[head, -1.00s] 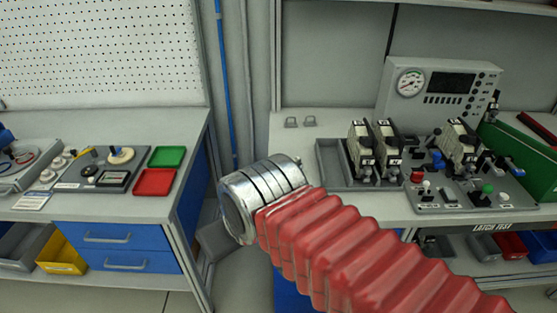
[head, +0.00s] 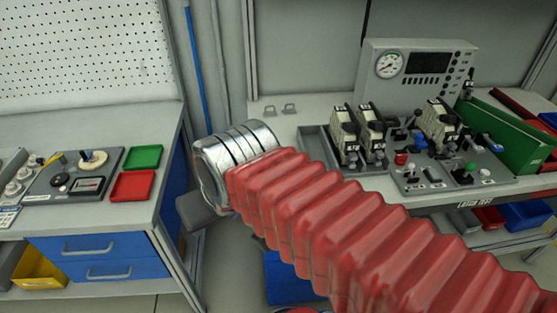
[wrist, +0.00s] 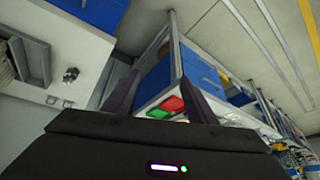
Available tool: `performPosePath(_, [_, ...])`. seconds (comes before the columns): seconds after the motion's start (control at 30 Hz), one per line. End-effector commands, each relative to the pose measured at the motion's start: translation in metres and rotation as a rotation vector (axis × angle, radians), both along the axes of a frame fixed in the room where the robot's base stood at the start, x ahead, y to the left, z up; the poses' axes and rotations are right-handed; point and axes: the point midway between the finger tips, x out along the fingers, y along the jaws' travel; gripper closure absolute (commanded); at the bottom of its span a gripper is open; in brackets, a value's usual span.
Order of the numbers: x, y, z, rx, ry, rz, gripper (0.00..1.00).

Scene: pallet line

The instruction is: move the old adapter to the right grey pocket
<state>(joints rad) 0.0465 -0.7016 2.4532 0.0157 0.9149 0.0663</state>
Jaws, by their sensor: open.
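Several cream-and-black adapter-like blocks stand on the right bench in the head view. Two, a left block (head: 344,132) and a right block (head: 371,134), stand side by side at the grey tray (head: 314,148). A third block (head: 440,124) stands on the panel further right. I cannot tell which is the old adapter. The tray's left part looks empty; which part is the right grey pocket is unclear. My gripper (wrist: 155,95) is open and empty in the wrist view, away from the blocks. In the head view my arm hides its fingers.
A gauge box (head: 418,72) stands behind the blocks. A switch panel (head: 462,176) and a green bin wall (head: 510,132) lie to the right. The left bench holds a green tray (head: 143,157) and a red tray (head: 133,186). A gap separates the benches.

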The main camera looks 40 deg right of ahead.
Motion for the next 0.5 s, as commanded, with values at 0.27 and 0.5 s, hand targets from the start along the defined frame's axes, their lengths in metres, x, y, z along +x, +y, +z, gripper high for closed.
performPosePath(0.27, [0.046,-0.034,0.023,0.155,0.054,-0.392,0.45])
performPosePath(0.5, [0.09,-0.073,0.035,0.296,0.09,-0.773,0.45])
